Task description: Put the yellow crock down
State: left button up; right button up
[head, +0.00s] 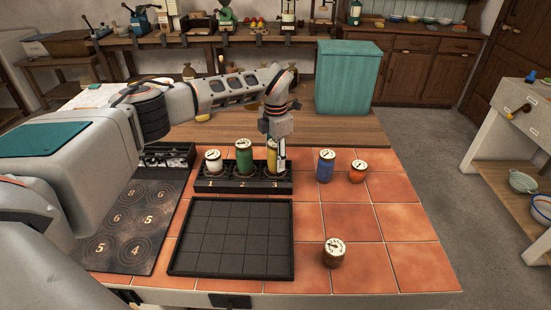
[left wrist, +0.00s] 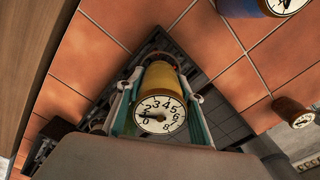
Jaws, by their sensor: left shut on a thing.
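The yellow crock (head: 271,149) is upright at the place marked 3 of a black rack (head: 243,187). I cannot tell whether its base rests in the rack or hangs just above. My left gripper (head: 277,158) comes down from above and is shut on it. In the left wrist view the yellow crock (left wrist: 162,78) shows its dial lid between the two teal-lined fingers (left wrist: 160,118). A white crock (head: 213,163) stands at place 1 and a green crock (head: 244,156) at place 2. My right gripper is out of view.
A blue crock (head: 325,167), an orange crock (head: 358,172) and a brown crock (head: 334,254) stand on the tiles to the right. An empty black gridded tray (head: 291,242) lies in front of the rack. A teal bin (head: 347,78) stands behind.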

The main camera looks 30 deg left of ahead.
aim_at(275, 142)
pick_arm(q)
jog(key=o, duration=1.4)
jog(key=shift+f, duration=0.2)
jog(key=shift+r, duration=0.1)
notch_tip(275, 142, up, 12)
jog(key=shift+r, duration=0.1)
jog(key=shift+s, duration=0.1)
